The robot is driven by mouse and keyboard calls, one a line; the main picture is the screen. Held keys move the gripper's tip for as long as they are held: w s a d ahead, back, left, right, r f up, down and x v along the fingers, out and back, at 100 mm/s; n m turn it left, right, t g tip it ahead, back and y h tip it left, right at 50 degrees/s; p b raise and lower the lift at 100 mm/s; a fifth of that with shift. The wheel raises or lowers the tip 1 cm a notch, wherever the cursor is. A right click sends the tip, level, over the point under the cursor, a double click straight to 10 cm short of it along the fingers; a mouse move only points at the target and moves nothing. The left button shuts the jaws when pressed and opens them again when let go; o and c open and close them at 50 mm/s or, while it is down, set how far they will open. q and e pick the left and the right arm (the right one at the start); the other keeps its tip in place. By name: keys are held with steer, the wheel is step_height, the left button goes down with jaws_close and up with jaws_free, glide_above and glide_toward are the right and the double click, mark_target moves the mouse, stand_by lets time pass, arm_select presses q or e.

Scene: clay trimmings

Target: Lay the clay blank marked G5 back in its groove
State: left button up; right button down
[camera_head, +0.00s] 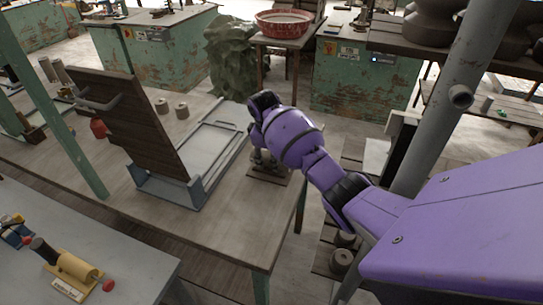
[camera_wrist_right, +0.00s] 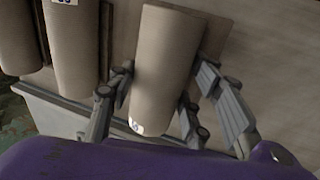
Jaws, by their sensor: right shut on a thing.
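My right gripper (camera_head: 263,162) is low over a small wooden board (camera_head: 270,174) near the right edge of the long table. In the right wrist view, its fingers are shut on a pale clay blank (camera_wrist_right: 162,65), one pair on each side. The blank is a smooth cylinder with a small white label near its lower end; the mark is too small to read. I cannot tell whether the blank touches the board. Two more clay blanks lie to its left, one with a label (camera_wrist_right: 76,45) and one at the picture's edge (camera_wrist_right: 14,38). My left gripper is not in view.
Left of the board stands a grey metal frame (camera_head: 160,188) with a raised wooden lid (camera_head: 128,120). A roller tool (camera_head: 75,266) lies on the front-left table. More clay pieces (camera_head: 341,261) sit lower, right of the table.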

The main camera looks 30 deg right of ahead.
steer(key=shift+f, duration=0.35)
stand_by(0.3)
steer(key=c, duration=0.8)
jaws_free()
steer(key=shift+c, duration=0.2)
steer(key=shift+f, duration=0.1)
steer(key=v, duration=1.2)
